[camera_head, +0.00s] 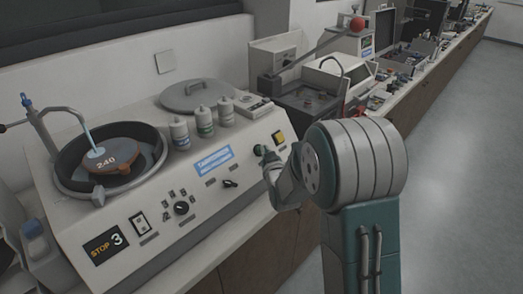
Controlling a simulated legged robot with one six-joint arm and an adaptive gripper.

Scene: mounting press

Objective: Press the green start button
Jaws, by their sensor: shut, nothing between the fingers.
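The pale machine's sloped front panel (222,184) carries several controls. A small dark green round button (259,150) shows near the panel's right end, just left of a yellow square (279,138). My gripper (267,157) is shut and empty, with its tip right at the green button. I cannot tell whether it touches or presses the button, as the tip covers part of that area. My arm comes in from the right and hides the panel's lower right end.
A round basin with a disc marked 240 (112,160) is set in the machine's left side. Several small bottles (203,121) and a grey round lid (196,94) stand behind the panel. Black knobs (181,208) sit lower left. The counter with more equipment runs back right; the floor (465,150) is clear.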

